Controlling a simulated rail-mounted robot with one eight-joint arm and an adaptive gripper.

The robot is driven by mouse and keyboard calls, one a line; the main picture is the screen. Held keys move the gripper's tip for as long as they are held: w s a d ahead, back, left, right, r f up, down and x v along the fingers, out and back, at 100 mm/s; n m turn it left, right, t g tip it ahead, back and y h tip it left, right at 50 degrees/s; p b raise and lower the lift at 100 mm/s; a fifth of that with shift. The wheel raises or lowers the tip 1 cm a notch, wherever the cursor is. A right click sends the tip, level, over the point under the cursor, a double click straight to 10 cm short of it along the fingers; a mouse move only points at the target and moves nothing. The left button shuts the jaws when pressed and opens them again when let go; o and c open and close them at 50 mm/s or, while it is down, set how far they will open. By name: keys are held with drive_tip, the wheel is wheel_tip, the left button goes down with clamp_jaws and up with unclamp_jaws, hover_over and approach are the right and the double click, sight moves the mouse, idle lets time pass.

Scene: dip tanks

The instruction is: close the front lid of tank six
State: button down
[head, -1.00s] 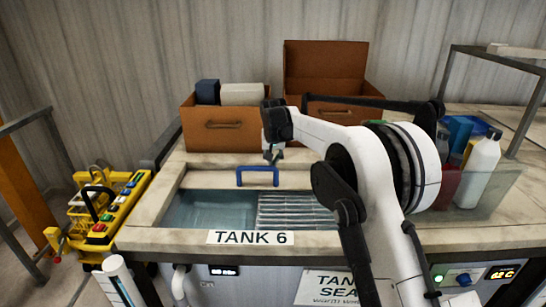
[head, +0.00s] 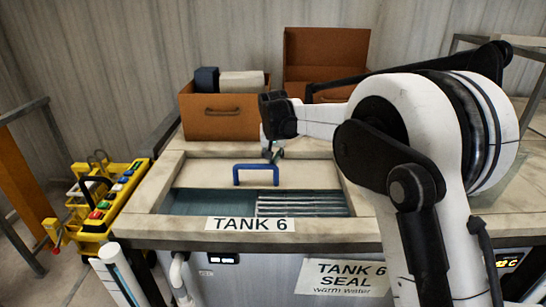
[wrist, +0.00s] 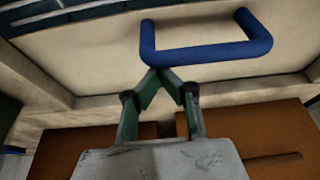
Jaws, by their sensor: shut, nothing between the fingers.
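The front lid (head: 315,174) of tank six is a pale sliding panel with a blue handle (head: 256,168). It covers the rear part of the opening. A strip of water (head: 210,203) and a metal rack (head: 300,205) show in front of it, above the "TANK 6" label (head: 250,224). My gripper (head: 273,156) points down just behind the handle. In the wrist view my fingertips (wrist: 167,72) are together and empty, right beside the blue handle bar (wrist: 205,52). I cannot tell for certain whether they touch it.
Two brown boxes stand behind the tank: a near one (head: 215,126) holding dark and pale items, and an open one (head: 325,55). A yellow caddy (head: 105,200) is at the left. My arm hides much of the right side of the counter.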

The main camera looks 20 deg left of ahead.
drive_tip(key=s+d+b, duration=0.2)
drive_tip(key=s+d, duration=0.1)
drive_tip(key=s, duration=0.6)
drive_tip(key=s+d+b, duration=0.2)
drive_tip(key=s, duration=0.6)
drive_tip(key=shift+s+d, duration=0.4)
drive_tip(key=shift+f, duration=0.15)
